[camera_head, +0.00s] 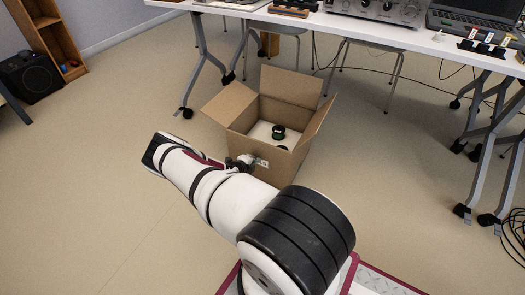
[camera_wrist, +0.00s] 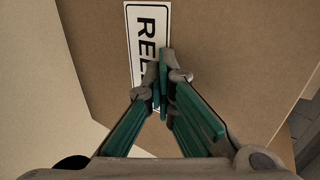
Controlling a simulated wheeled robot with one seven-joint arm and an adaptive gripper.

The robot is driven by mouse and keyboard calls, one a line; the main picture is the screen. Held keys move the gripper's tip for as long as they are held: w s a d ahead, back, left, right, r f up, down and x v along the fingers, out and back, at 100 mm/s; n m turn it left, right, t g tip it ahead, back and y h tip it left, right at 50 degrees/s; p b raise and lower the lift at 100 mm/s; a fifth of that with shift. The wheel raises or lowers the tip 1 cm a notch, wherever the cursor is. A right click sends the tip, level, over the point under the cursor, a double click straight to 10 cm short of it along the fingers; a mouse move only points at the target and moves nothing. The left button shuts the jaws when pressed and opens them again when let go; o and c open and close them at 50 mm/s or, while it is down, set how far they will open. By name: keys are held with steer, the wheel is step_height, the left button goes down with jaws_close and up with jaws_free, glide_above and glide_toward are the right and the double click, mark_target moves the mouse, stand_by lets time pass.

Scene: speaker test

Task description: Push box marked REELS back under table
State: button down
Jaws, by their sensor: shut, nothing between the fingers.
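The open cardboard box (camera_head: 287,167) stands on the floor in front of the table (camera_head: 412,40), its flaps spread outward. A small dark round item (camera_head: 278,132) lies inside it. My gripper (camera_head: 250,161) is at the box's near face, by a white label. In the wrist view the gripper (camera_wrist: 163,82) is shut and empty, its fingertips over the label (camera_wrist: 148,25) on the brown box face (camera_wrist: 235,50). The letters "RE" and part of more show; the fingers hide the rest. I cannot tell whether the fingertips touch the cardboard.
Folding table legs on casters (camera_head: 202,62) stand left of the box and more stand at the right. A stool (camera_head: 273,28) is under the table behind the box. Cables lie on the floor behind and at far right (camera_head: 514,228).

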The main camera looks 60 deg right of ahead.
steer(key=shift+w+d+b, duration=0.2)
steer(key=shift+d+b, duration=1.1)
steer(key=shift+d, duration=2.7)
steer(key=shift+w, duration=0.1)
steer(key=shift+a+r+p, duration=0.1)
steer(key=shift+a+p, duration=0.75)
steer(key=shift+a, duration=0.2)
steer(key=shift+s+a+p, duration=0.2)
steer(key=shift+a+p, duration=0.5)
steer(key=shift+a, duration=0.8)
steer(key=shift+s+a+p, duration=0.15)
steer(key=shift+a+p, duration=0.5)
steer(key=shift+a, duration=0.8)
